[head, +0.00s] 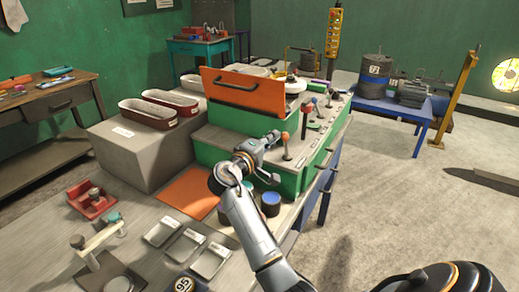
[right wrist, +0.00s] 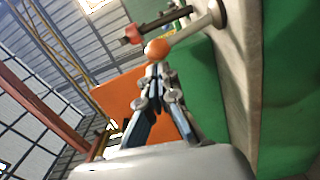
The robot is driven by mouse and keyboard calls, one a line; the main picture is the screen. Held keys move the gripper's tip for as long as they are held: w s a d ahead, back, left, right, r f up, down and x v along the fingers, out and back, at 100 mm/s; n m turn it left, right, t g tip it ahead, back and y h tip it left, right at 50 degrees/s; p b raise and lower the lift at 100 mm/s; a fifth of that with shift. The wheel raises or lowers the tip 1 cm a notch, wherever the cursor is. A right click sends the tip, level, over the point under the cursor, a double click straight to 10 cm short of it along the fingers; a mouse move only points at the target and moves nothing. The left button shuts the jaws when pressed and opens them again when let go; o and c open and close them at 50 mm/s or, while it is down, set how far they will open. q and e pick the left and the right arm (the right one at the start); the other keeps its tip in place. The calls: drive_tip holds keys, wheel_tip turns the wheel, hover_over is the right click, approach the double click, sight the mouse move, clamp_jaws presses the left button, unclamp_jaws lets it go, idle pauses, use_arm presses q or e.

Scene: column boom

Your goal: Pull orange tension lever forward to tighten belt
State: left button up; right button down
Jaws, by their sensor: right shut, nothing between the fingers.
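The orange tension lever (head: 284,137) has a round orange knob and a pale shaft rising from a round base on the green machine's side ledge. In the right wrist view its orange knob (right wrist: 157,48) sits just beyond my fingertips, with the pale shaft running to the upper right. My right gripper (head: 273,138) points at the knob from the left in the head view. It also shows in the right wrist view (right wrist: 156,72), fingers together and empty. I cannot tell whether the tips touch the knob. My left gripper is out of view.
A red-knobbed lever (head: 307,108) stands behind the orange one. An orange panel with a handle (head: 243,91) tops the green machine (head: 210,146). Blue-topped cylinders (head: 270,201) and grey trays (head: 185,245) lie near my arm. Open floor is at the right.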

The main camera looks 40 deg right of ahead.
drive_tip(key=shift+s+m+b, duration=0.4)
drive_tip(key=shift+m, duration=0.1)
drive_tip(key=shift+s+d+m+b, duration=0.2)
drive_tip(key=shift+s+m+b, duration=0.05)
drive_tip(key=shift+m+b, duration=0.15)
drive_tip(key=s+m+b, duration=0.1)
drive_tip(key=s+d+m+b, duration=0.1)
drive_tip(key=m, duration=0.1)
drive_tip(key=shift+d+r, duration=0.1)
drive_tip(key=shift+d, duration=0.15)
drive_tip(key=shift+s+d+m+b, duration=0.1)
drive_tip(key=shift+s+m+b, duration=0.3)
drive_tip(key=shift+m+b, duration=0.25)
use_arm(q)
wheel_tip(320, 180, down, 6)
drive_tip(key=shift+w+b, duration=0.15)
drive_tip(key=shift+b, duration=0.2)
use_arm(e)
drive_tip(key=shift+s+d+r+m, duration=0.1)
drive_tip(key=shift+s+d+m, duration=0.05)
drive_tip(key=shift+s+m, duration=0.2)
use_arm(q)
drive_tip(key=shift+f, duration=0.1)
